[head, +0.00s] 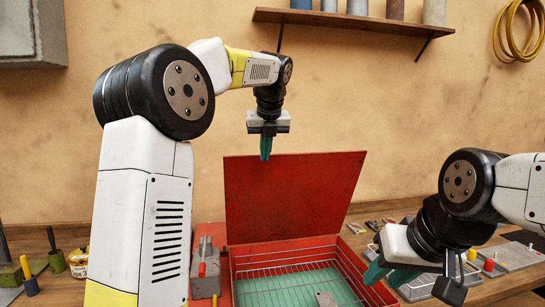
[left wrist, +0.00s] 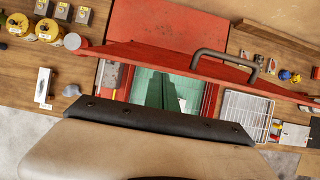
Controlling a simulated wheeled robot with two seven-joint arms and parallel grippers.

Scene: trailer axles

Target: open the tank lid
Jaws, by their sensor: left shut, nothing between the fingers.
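The red tank (head: 378,288) stands on the bench, with a wire basket and green inside visible. Its red lid (head: 290,195) stands raised at the back edge, tilted a little backward, and the tank's mouth is uncovered. The left wrist view shows the lid (left wrist: 130,50) nearly edge-on, with a grey bar handle (left wrist: 225,62) on it. My left gripper (head: 265,158) is shut and empty, pointing down near the lid's top edge; I see no grip on the lid. My right gripper (head: 385,276) appears open with its teal fingers apart, near the tank's right side.
Grey trays (head: 510,256) and loose parts lie on the right. A wall shelf (head: 350,22) with canisters hangs above.

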